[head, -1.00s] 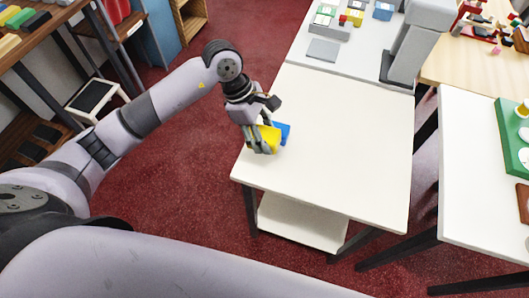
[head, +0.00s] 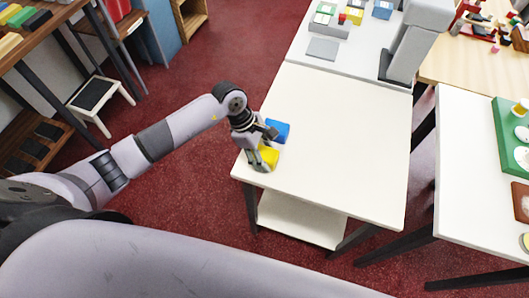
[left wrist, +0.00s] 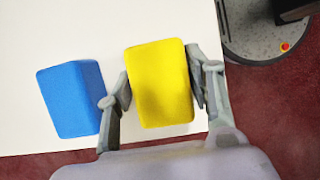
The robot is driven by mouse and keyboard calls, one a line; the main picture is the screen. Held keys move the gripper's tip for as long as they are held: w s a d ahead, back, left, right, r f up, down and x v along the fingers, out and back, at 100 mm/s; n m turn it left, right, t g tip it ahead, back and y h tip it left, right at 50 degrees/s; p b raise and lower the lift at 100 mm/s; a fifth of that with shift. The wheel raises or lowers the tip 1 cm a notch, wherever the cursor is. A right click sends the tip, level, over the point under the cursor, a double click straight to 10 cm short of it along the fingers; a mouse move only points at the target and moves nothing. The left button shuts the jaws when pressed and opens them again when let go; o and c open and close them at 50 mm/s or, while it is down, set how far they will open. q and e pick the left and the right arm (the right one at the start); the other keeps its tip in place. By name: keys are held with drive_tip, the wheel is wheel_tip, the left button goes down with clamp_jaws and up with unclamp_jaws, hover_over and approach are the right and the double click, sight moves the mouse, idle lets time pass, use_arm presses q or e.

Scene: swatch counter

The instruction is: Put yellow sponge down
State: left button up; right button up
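The yellow sponge (head: 268,155) is near the front-left corner of the white table (head: 340,150). My left gripper (head: 262,154) points down over it. In the left wrist view, my left gripper's (left wrist: 160,85) fingers lie against both sides of the yellow sponge (left wrist: 160,85). I cannot tell whether its underside touches the table. A blue sponge (head: 278,130) lies on the table just behind it. It also shows in the left wrist view (left wrist: 72,98), left of the yellow one with a small gap. My right gripper is not in view.
The rest of the white table is clear. A grey counter with a tall grey device (head: 415,45) and small coloured blocks adjoins its back. Another white table with a green board (head: 512,140) stands at right. A small stool (head: 100,100) stands at left.

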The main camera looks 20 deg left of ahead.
sight(262, 150)
use_arm(q)
drive_tip(key=o, duration=0.3)
drive_tip(key=shift+f, duration=0.1)
drive_tip(key=shift+w+a+r, duration=0.15)
drive_tip(key=shift+a+r, duration=0.05)
drive_tip(key=b+v, duration=0.2)
drive_tip(key=v, duration=0.1)
drive_tip(key=shift+w+a+r, duration=0.1)
drive_tip(key=shift+a, duration=0.1)
drive_tip(key=shift+b+v, duration=1.55)
drive_tip(key=shift+v, duration=5.2)
drive_tip(key=shift+d, duration=0.2)
